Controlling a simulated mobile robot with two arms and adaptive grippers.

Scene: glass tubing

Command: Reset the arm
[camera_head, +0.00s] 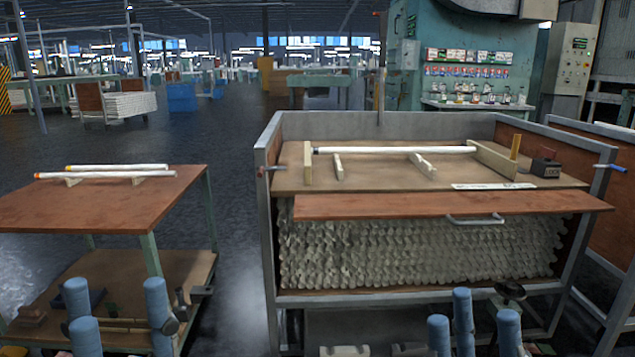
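My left gripper (112,312) is at the bottom left, its blue fingers pointing up and standing apart with nothing between them. It is in front of the left table. My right gripper (476,326) is at the bottom, right of centre, with its blue fingers also apart and empty. It is in front of the grey-framed cart. Both arms are mostly hidden below the picture edge. Two white tubes (115,167) lie on wooden supports on the left table. One white tube (395,150) rests on wooden supports on the cart top.
The left table (110,200) has a brown top and a lower shelf. The grey-framed cart (270,220) holds many stacked tubes (410,250) under a protruding brown board (450,205) with a handle. Between table and cart is clear floor (235,210). A lock box (545,168) stands on the cart.

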